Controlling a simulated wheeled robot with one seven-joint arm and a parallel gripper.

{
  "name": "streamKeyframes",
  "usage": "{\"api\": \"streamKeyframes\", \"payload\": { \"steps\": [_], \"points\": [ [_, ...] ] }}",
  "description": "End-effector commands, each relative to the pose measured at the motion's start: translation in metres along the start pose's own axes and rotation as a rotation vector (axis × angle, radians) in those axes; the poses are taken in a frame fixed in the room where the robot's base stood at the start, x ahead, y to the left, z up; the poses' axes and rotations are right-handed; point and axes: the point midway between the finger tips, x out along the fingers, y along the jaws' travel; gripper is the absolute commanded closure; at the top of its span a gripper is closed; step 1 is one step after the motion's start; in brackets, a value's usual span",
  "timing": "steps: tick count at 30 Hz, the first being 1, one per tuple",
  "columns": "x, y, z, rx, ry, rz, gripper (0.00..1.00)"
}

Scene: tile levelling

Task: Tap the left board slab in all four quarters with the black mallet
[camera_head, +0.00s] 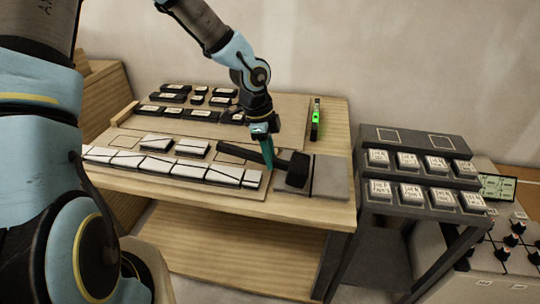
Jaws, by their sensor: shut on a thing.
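My gripper (268,159) is shut on the handle of the black mallet (297,170), over the right part of the workbench. The handle points left and the head is at the right end. The head is over the left board slab (281,184), a grey slab at the right of the bench, and hides part of it. I cannot tell whether the head touches the slab. The right board slab (331,180) lies beside it, past a dark seam.
White pieces (157,163) in rows lie left of the slabs. Black labelled pieces (173,113) lie behind them. A green-and-black level (316,119) is at the back right. A dark stepped rack (420,185) with labelled blocks stands right of the bench.

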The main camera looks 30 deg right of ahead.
Motion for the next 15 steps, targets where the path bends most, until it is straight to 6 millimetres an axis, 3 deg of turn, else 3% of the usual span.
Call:
{"api": "streamKeyframes", "payload": {
  "steps": [1, 6, 15],
  "points": [
    [0.011, 0.000, 0.002, 0.000, 0.001, -0.001, 1.00],
    [0.018, -0.001, 0.003, 0.000, 0.001, -0.002, 1.00],
    [-0.018, 0.000, -0.004, 0.002, 0.000, -0.002, 1.00]
  ]
}}
